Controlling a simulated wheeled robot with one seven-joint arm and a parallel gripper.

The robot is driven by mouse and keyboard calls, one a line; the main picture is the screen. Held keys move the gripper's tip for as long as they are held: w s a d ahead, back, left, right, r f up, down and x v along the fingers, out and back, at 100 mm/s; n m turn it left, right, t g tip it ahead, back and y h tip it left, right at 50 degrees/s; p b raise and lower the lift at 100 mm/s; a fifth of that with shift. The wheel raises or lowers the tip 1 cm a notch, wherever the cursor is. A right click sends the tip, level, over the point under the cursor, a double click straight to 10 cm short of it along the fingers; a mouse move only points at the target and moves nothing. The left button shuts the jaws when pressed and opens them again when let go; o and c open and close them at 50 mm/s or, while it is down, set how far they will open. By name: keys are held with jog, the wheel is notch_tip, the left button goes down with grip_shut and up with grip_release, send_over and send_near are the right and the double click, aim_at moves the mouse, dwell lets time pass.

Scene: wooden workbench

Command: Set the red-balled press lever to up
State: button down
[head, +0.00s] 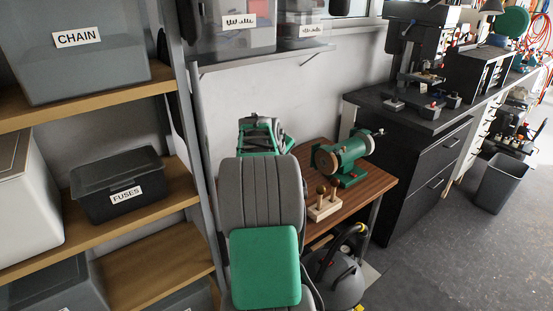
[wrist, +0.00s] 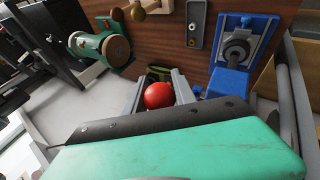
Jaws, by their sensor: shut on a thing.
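The red ball (wrist: 158,95) of the press lever shows in the wrist view, between the two grey fingers of my gripper (wrist: 159,91). The gripper is shut on the ball. The lever's shaft is hidden, so its angle cannot be told. A small olive-green part (wrist: 158,74) shows just beyond the ball. In the head view my own arm covers this area, and the ball and fingers do not show there. A green-framed shape (head: 262,132) stands behind my arm; I cannot tell whether it is the press.
On the wooden workbench (head: 376,186) stand a green grinder (head: 343,157) and a pale block with knobs (head: 324,205). A blue device (wrist: 239,52) and a grey plate (wrist: 197,24) lie near my gripper. A shelf with bins (head: 123,185) stands left; floor is open at right.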

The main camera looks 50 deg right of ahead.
jog(key=shift+w+d+r+p, duration=0.25)
jog(key=shift+w+r+p, duration=0.35)
jog(key=shift+r+p, duration=0.15)
jog(key=shift+w+d+r+p, duration=0.2)
jog(key=shift+w+r+p, duration=0.4)
jog(key=shift+p, duration=0.15)
jog(key=shift+r, duration=0.1)
jog(key=c, duration=1)
grip_release()
jog(key=shift+w, duration=0.15)
jog(key=shift+c, duration=0.2)
jog(key=shift+a+f, duration=0.1)
jog(key=shift+f, duration=0.1)
jog(key=b+v, duration=0.1)
jog(key=v, duration=0.6)
jog(key=shift+a+r, duration=0.2)
jog(key=shift+r, duration=0.15)
